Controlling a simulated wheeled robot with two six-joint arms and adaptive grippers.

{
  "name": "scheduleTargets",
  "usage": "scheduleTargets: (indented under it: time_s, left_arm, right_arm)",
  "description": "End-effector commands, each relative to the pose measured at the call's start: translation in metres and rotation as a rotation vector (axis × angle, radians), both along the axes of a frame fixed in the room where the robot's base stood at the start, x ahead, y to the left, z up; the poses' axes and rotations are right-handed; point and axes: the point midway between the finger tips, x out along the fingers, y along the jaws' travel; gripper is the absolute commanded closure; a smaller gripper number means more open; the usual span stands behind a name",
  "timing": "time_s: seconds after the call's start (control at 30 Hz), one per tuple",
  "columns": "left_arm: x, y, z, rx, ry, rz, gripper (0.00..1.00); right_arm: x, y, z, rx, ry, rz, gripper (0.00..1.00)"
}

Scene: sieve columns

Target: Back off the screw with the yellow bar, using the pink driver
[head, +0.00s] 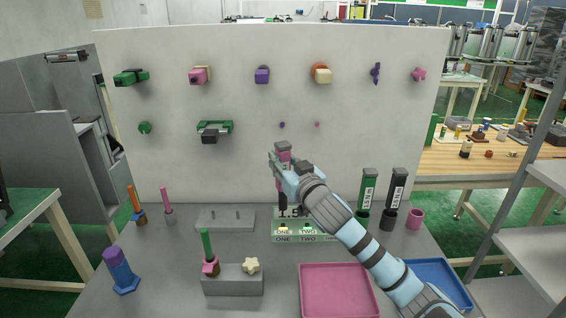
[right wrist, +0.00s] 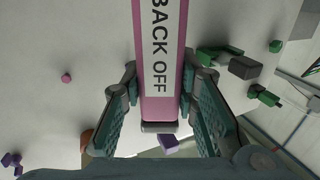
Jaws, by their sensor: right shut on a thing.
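My right gripper (head: 281,168) is shut on the pink driver (head: 284,155), in front of the panel and above the stand marked ONE and TWO (head: 294,238). In the right wrist view the pink driver (right wrist: 161,100), labelled BACK OFF, lies between the fingers of my right gripper (right wrist: 167,70). In the head view the driver looks roughly upright, with its dark lower part over the back of the stand. The stand has small pale knobs on its front. I cannot make out a screw with a yellow bar; the gripper and driver hide part of the stand. My left gripper is out of view.
A pink tray (head: 338,292) and a blue tray (head: 440,277) lie in front. A grey block (head: 232,285) holds a green rod. The panel (head: 350,100) bears several coloured fittings.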

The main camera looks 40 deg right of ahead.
Motion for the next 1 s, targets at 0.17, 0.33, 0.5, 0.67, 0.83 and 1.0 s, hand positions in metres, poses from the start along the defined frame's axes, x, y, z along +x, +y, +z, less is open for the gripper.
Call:
scheduleTargets:
  time_s: [0.17,0.33,0.5,0.67,0.83,1.0]
  left_arm:
    - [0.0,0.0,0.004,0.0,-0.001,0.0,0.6]
    - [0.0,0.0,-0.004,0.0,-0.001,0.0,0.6]
    - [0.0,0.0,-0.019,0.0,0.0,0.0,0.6]
    - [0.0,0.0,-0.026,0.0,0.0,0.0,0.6]
    - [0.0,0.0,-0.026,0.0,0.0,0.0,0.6]
    - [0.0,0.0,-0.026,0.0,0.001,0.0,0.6]
  right_arm:
    - [-0.001,0.001,0.003,0.0,-0.001,0.0,1.0]
    - [-0.002,0.001,-0.011,0.001,-0.002,-0.001,1.0]
    - [-0.002,0.001,-0.033,0.0,-0.001,-0.001,1.0]
    - [-0.002,0.001,-0.046,0.0,-0.002,0.0,1.0]
    - [-0.002,0.001,-0.046,0.0,-0.002,0.0,1.0]
    - [-0.002,0.001,-0.046,0.0,-0.002,0.0,1.0]
